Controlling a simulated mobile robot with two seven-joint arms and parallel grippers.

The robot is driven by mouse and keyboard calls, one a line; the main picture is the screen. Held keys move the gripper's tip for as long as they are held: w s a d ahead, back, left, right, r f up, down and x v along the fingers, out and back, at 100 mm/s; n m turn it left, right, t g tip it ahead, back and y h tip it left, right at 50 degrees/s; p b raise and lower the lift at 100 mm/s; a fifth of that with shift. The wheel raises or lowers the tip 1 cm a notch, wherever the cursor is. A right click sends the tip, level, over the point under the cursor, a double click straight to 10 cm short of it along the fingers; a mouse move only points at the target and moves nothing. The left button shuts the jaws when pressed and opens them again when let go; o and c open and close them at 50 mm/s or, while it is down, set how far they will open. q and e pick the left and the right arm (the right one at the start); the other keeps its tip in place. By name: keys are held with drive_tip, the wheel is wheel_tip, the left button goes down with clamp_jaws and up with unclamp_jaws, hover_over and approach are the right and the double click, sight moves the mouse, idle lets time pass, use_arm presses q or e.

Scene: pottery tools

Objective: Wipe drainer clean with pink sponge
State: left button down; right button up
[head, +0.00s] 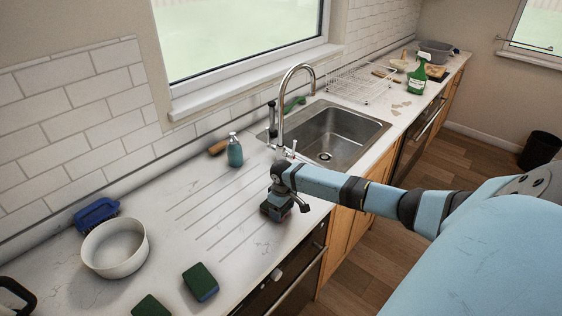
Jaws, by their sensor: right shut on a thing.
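The drainer (215,209) is a set of parallel grooves cut into the pale worktop, left of the sink. Faint dark marks show on its near part. My right gripper (280,203) reaches in from the right and is low over the right end of the grooves. It is shut on a small dark block (270,212), which I take to be the sponge; its pink colour is hard to make out. The block is at or very near the worktop; contact is unclear. My left gripper is out of view.
Behind the drainer stand a teal soap bottle (235,150) and a brush. The sink (328,137) and tap (288,100) lie beyond my right gripper. A white bowl (114,248), a blue object (96,213) and green sponges (200,282) occupy the near left.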

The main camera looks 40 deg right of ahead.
drive_tip(key=shift+w+d, duration=0.15)
drive_tip(key=shift+d, duration=1.4)
drive_tip(key=shift+w+d, duration=0.1)
drive_tip(key=shift+d, duration=1.4)
drive_tip(key=shift+a, duration=0.1)
drive_tip(key=shift+s+a, duration=0.15)
drive_tip(key=shift+a, duration=0.9)
drive_tip(key=shift+s+a+f, duration=0.1)
drive_tip(key=shift+s+a, duration=0.05)
drive_tip(key=shift+a, duration=1.85)
drive_tip(key=shift+d, duration=0.85)
drive_tip(key=shift+w+d+b, duration=0.15)
drive_tip(key=shift+d+b, duration=0.1)
drive_tip(key=shift+d, duration=0.9)
drive_tip(key=shift+w+d+b, duration=0.15)
drive_tip(key=shift+d+b, duration=0.05)
drive_tip(key=shift+d, duration=0.9)
